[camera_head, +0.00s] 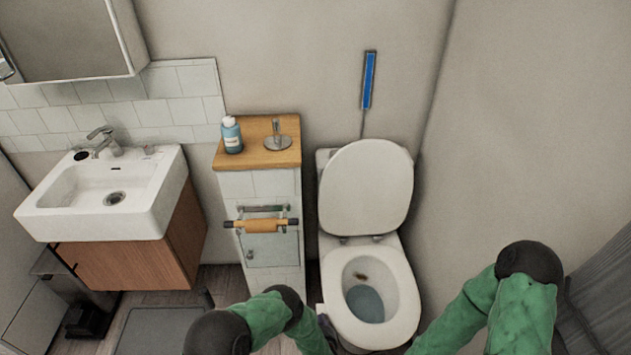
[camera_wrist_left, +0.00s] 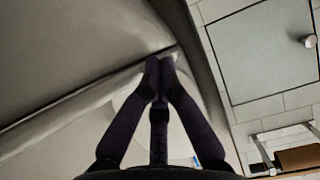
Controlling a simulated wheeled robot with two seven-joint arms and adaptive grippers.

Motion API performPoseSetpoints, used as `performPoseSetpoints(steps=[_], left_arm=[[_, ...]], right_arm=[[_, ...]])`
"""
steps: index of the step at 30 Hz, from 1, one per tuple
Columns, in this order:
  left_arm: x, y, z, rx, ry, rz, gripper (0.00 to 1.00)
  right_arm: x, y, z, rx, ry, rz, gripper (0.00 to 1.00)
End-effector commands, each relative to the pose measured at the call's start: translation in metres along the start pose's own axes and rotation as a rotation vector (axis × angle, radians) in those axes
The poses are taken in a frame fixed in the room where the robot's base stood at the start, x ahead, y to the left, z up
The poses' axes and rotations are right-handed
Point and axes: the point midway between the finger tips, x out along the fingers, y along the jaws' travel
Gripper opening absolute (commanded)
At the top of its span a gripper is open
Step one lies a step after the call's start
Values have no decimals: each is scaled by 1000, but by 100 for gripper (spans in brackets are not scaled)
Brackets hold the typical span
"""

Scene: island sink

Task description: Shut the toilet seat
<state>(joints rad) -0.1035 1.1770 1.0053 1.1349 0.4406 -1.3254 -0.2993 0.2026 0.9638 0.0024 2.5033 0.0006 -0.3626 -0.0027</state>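The white toilet (camera_head: 367,306) stands at the right of centre in the head view. Its oval lid (camera_head: 366,188) is raised and leans back. The seat ring (camera_head: 404,292) lies flat around the open bowl, which has a dark brown spot and water inside. My left gripper (camera_head: 328,328) is a small dark shape low beside the bowl's left edge, mostly hidden by my green arm. In the left wrist view its two dark fingers (camera_wrist_left: 161,66) meet at the tips, with no clear object between them. My right arm enters at lower right, but its gripper is out of frame.
A narrow cabinet (camera_head: 259,190) with a wooden top stands left of the toilet, carrying a blue bottle (camera_head: 232,136) and a paper-roll holder (camera_head: 262,225). A white sink (camera_head: 107,199) is further left. A wall closes the right side.

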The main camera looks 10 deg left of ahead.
Motion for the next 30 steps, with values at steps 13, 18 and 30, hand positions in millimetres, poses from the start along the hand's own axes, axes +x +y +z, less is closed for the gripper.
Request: performPoseSetpoints(steps=[13, 18, 30], left_arm=[[-25, -2, 5, -8, -13, -6, 0], [-55, -1, 1, -3, 0, -2, 0], [-83, 0, -2, -2, 13, 0, 0]], right_arm=[[3, 1, 0, 0, 0, 0, 100], [2, 1, 0, 0, 0, 0, 100], [1, 0, 0, 0, 0, 0, 100]])
